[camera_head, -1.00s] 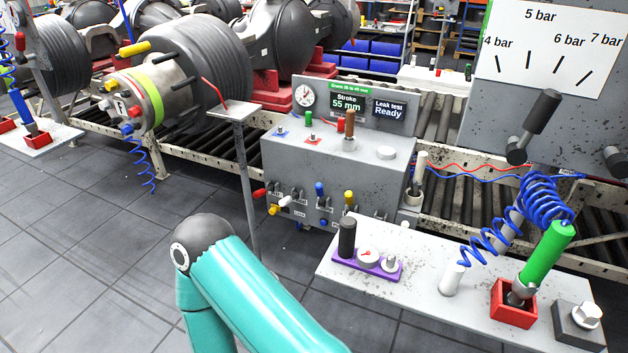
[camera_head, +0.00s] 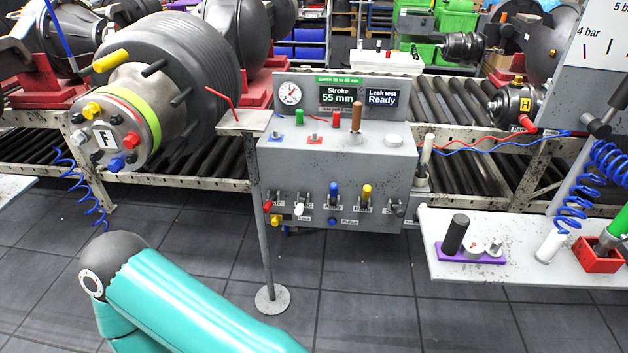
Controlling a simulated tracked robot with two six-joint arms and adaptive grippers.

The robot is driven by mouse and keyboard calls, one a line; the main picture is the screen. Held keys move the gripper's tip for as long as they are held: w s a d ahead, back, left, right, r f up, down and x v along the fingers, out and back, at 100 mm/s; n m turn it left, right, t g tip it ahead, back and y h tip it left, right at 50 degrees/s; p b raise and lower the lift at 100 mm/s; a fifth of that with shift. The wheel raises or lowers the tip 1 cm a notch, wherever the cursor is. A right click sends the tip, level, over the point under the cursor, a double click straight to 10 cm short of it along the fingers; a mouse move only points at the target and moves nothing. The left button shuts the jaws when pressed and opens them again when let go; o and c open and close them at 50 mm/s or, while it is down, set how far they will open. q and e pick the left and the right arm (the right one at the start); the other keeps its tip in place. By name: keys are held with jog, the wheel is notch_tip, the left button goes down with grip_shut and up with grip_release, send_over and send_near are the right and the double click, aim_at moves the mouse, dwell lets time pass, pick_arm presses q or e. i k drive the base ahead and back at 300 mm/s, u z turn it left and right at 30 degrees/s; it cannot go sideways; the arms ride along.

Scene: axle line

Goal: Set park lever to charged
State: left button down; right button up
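The grey test box (camera_head: 335,165) stands in the middle, with a gauge and a screen (camera_head: 341,97) reading "Stroke 55 mm" and "Leak test Ready". Several small levers line its front: red (camera_head: 268,206), white (camera_head: 299,209), blue (camera_head: 334,189) and yellow (camera_head: 366,192). The labels under them are too small to read, so I cannot tell which is the park lever. A brown-handled lever (camera_head: 355,120) stands upright on top. A teal arm of mine crosses the lower left, with its gripper out of frame. Neither gripper shows.
A brake chamber (camera_head: 107,137) marked F is at left. A post with a small plate (camera_head: 244,122) stands before the box's left side. A grey shelf (camera_head: 520,268) with a purple tray (camera_head: 471,252) is at right.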

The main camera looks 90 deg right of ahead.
aim_at(366, 194)
jog(key=u, duration=0.15)
jog(key=i, duration=0.55)
jog(key=z, duration=2.15)
jog(key=i, duration=0.25)
jog(key=z, duration=2.05)
jog(key=k, duration=0.65)
jog(key=z, duration=0.45)
jog(key=i, duration=1.25)
jog(key=z, duration=0.05)
